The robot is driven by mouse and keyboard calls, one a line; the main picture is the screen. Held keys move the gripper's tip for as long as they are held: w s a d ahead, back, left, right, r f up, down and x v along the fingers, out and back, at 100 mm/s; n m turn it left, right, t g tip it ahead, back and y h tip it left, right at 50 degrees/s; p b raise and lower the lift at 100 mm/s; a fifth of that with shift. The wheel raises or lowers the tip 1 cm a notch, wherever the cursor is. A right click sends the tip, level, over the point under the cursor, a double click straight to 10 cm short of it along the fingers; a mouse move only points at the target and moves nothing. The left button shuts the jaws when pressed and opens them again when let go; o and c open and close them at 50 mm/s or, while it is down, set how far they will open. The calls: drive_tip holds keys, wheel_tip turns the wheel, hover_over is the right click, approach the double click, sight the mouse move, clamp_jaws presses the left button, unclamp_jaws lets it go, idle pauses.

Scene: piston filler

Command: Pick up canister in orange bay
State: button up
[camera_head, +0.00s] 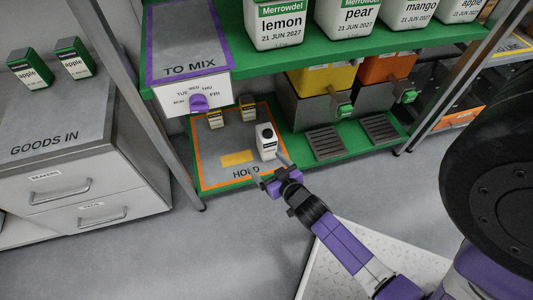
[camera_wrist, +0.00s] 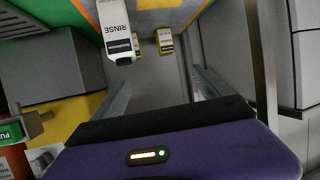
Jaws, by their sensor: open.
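The orange bay is a grey mat with an orange border (camera_head: 213,183) marked HOLD, on the low green shelf. A white canister with a black cap (camera_head: 266,144) stands upright on its right part. In the wrist view the canister (camera_wrist: 117,32) shows upside down with a RINSE label, ahead of my fingers and left of the gap between them. My gripper (camera_head: 267,166) is open and empty at the bay's front edge, close to the canister. In the wrist view its fingers (camera_wrist: 160,80) are wide apart with nothing between them. I cannot tell whether a finger touches the canister.
Two small yellow-and-dark containers (camera_head: 215,119) (camera_head: 248,108) stand at the bay's back. A yellow patch (camera_head: 237,158) lies on the mat. Yellow (camera_head: 325,79) and orange (camera_head: 388,67) dispensers stand right. The upper green shelf (camera_head: 270,63) overhangs; a grey post (camera_head: 150,120) stands left.

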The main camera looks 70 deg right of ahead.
sight(272, 146)
drive_tip(key=w+d+f+m+b, duration=0.1)
drive_tip(key=d+f+b, duration=0.1)
drive_tip(key=d+f, duration=0.1)
drive_tip(key=w+d+f+m+g+h+b, duration=0.1)
drive_tip(key=d+f+b, duration=0.1)
drive_tip(key=d+f, duration=0.2)
drive_tip(key=w+d+f+g+h+b, duration=0.1)
drive_tip(key=d+f+b, duration=0.1)
drive_tip(key=d, duration=0.4)
drive_tip(key=shift+d+f+m, duration=0.15)
drive_tip(key=shift+f+m, duration=0.25)
drive_tip(key=shift+f, duration=0.4)
drive_tip(key=shift+w+r+b+x, duration=0.15)
drive_tip(key=shift+b+x, duration=0.2)
drive_tip(key=shift+x, duration=1.55)
drive_tip(key=shift+w+r+b+x, duration=0.15)
drive_tip(key=shift+b+x, duration=0.15)
drive_tip(key=shift+x, duration=1.55)
drive_tip(key=shift+c, duration=0.5)
drive_tip(key=c, duration=1.8)
drive_tip(key=shift+r, duration=0.2)
clamp_jaws()
